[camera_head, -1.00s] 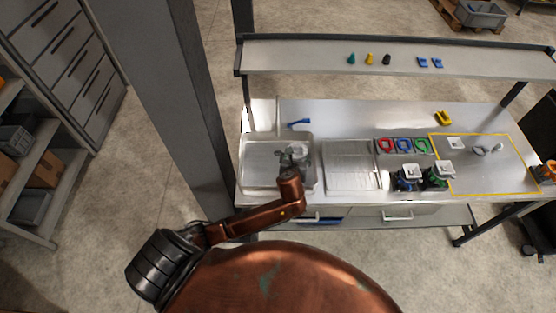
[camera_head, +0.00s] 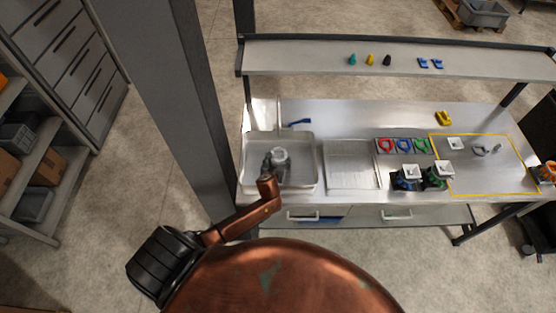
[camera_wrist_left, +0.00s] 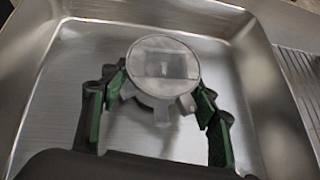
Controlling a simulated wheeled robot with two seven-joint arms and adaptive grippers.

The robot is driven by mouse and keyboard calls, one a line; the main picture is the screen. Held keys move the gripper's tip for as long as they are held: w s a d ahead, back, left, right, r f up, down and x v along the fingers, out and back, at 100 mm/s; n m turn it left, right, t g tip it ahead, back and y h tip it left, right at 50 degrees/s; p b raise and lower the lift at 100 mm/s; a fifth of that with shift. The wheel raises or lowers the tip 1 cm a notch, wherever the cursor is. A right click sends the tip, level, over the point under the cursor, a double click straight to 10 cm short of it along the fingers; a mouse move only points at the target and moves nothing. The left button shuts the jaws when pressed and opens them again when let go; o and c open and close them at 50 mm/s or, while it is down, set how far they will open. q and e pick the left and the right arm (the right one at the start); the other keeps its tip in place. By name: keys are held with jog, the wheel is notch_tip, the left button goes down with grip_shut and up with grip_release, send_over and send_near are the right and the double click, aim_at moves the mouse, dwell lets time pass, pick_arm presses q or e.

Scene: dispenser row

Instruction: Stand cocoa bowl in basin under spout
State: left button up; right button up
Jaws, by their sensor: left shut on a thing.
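The bowl, a round light-grey vessel (camera_head: 280,154), is in my left gripper (camera_head: 273,163), over the steel basin (camera_head: 246,176) at the left end of the bench. In the left wrist view the bowl (camera_wrist_left: 165,62) shows its round grey top between the green-padded fingers of my left gripper (camera_wrist_left: 163,100), which is shut on it. The basin (camera_wrist_left: 60,115) floor lies below and around it. I cannot tell whether the bowl touches the basin floor. I cannot make out the spout in either view. My right gripper is out of view.
A ribbed drainboard (camera_head: 350,165) lies right of the basin. A blue tool (camera_head: 299,122) lies behind the basin. Dark containers with white tops (camera_head: 410,173) and coloured rings (camera_head: 386,145) stand farther right. A raised shelf (camera_head: 310,58) spans the back, above the bench.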

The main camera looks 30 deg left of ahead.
pick_arm(q)
jog(key=o, duration=1.3)
jog(key=v, duration=1.2)
jog(key=shift+r, duration=0.1)
